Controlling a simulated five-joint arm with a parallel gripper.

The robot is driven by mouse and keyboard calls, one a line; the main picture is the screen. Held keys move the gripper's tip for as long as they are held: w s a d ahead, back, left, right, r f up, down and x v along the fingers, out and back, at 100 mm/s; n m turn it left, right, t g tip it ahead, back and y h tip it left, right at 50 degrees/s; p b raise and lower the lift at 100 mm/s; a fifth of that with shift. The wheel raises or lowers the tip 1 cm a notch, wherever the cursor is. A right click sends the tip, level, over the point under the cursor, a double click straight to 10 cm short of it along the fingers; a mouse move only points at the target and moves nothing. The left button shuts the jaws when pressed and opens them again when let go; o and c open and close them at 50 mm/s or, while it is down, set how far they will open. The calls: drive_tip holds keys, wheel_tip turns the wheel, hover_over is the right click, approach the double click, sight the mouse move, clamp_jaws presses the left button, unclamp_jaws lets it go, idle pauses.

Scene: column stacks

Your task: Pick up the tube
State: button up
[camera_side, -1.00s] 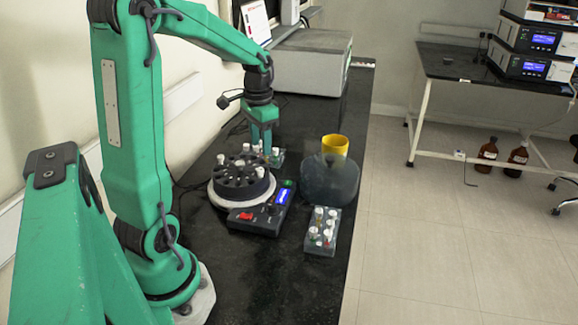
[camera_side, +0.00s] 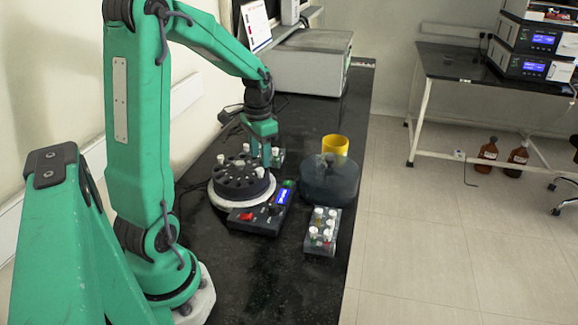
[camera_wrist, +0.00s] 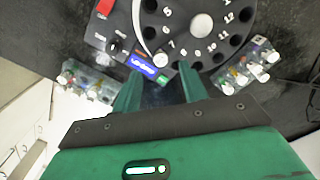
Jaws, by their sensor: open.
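Several white-capped tubes are in view, and I cannot tell which one the task means. Some stand in the round dark rotor (camera_side: 240,182). One rotor tube (camera_wrist: 161,60) sits near the number 6, just beyond my fingertips in the wrist view. Other tubes stand in the front rack (camera_side: 322,243) and in the back rack (camera_side: 278,158). My gripper (camera_side: 265,158) is over the far right side of the rotor, pointing down. In the wrist view, my gripper (camera_wrist: 159,84) is open with nothing held between its fingers. Its contact with the rotor cannot be told.
A control box with a blue display (camera_side: 284,196) adjoins the rotor. A dark rounded object (camera_side: 328,180) and a yellow cup (camera_side: 335,145) stand to the right. A grey box (camera_side: 312,62) is at the back. The black bench (camera_side: 265,285) is clear in front.

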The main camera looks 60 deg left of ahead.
sight(260, 169)
drive_tip(key=shift+s+f, duration=0.1)
drive_tip(key=shift+f, duration=1.95)
drive_tip(key=shift+a, duration=0.1)
clamp_jaws()
